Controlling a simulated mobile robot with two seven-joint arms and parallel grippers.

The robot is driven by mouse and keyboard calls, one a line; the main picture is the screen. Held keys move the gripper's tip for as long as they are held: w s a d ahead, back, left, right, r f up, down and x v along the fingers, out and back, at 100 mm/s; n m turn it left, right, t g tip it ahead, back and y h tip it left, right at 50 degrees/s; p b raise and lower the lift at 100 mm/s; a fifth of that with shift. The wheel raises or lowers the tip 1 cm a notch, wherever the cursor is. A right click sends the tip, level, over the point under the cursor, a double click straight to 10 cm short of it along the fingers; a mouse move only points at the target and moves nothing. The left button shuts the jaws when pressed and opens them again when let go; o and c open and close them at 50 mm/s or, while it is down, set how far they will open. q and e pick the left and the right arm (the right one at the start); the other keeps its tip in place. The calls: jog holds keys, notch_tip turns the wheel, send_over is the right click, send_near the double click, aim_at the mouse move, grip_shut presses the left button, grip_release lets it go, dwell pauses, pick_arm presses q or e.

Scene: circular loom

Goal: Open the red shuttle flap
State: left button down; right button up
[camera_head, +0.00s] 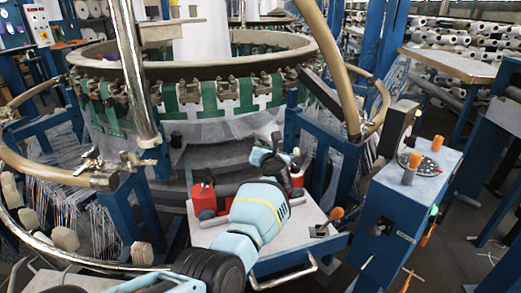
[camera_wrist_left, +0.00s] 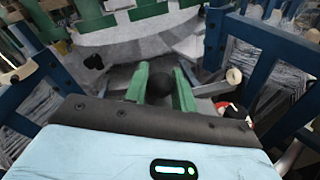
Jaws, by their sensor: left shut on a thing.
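The red shuttle shows as a red block (camera_head: 203,197) on a pale tray in the head view, left of my left arm. More red shows just right of the arm, and my arm hides the middle. A bit of red (camera_wrist_left: 248,122) also shows at the right in the left wrist view. My left gripper (camera_head: 272,150) is beyond my light blue wrist. In the left wrist view, the green fingers of my left gripper (camera_wrist_left: 162,76) are around a dark rounded piece (camera_wrist_left: 162,92). I cannot tell whether this piece is the flap. My right gripper is out of view.
The circular loom's ring (camera_head: 190,70) stands behind the shuttle area. A blue cabinet (camera_head: 400,220) with orange-topped pegs stands at the right. A steel post (camera_head: 132,70) and curved tan pipes (camera_head: 335,65) flank the gripper's space. Blue frame posts (camera_wrist_left: 215,40) are close in the wrist view.

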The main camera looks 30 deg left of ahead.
pick_arm(q)
jog(key=shift+w+d+r, duration=0.1)
jog(key=shift+r, duration=0.05)
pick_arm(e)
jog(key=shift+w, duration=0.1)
pick_arm(q)
jog(key=c, duration=1.2)
grip_release()
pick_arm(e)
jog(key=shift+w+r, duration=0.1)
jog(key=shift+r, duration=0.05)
pick_arm(q)
jog(key=shift+s+d+r+p, duration=0.1)
jog(key=shift+s+d+p, duration=0.3)
jog(key=shift+s, duration=0.05)
jog(key=p+v, duration=0.2)
jog(key=v, duration=0.4)
jog(key=shift+s+d, duration=0.15)
jog(key=shift+s, duration=0.15)
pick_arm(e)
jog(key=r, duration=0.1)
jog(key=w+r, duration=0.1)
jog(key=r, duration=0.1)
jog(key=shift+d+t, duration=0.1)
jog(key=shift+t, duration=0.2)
